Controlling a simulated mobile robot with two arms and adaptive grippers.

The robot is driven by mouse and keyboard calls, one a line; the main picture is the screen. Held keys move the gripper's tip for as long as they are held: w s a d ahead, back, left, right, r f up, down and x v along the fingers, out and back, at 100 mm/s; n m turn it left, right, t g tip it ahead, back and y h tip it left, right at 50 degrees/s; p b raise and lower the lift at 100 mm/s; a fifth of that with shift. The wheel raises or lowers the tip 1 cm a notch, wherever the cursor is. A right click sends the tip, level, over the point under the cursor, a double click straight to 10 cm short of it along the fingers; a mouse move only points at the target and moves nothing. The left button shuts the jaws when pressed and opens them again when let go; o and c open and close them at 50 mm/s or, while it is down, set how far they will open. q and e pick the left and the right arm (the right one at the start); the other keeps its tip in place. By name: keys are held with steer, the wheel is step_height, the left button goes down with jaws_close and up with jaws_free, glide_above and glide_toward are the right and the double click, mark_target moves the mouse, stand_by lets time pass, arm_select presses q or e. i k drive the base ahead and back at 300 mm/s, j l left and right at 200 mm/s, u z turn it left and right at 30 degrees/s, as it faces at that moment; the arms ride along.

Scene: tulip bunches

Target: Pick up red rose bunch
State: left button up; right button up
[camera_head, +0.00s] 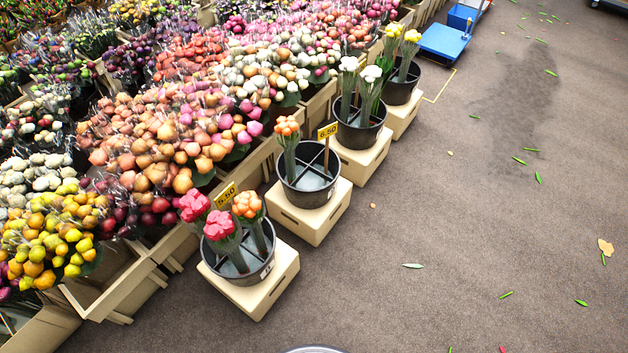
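Two pinkish-red flower bunches stand in the nearest black bucket (268,268). One red bunch (219,226) is at its front left and leans slightly. The other red bunch (194,206) is behind it, its stems mostly hidden. An orange bunch (247,206) stands in the same bucket, to the right of the red ones. The bucket has dividers and sits on a cream crate (268,295). A yellow price sign (226,196) rises at the bucket's back. Neither of my grippers shows in this view.
A second bucket (310,196) holds an orange bunch (286,128); a third (360,137) holds white bunches, and one behind holds yellow bunches. Wooden crates (128,285) of dense flowers line the left. A blue platform (444,42) stands at the back. The grey floor (470,230) at right is open, with scattered leaves.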

mark_target(222, 233)
steer(key=k+u, duration=0.1)
steer(key=u, duration=0.3)
steer(key=k+u, duration=0.1)
steer(key=u, duration=0.3)
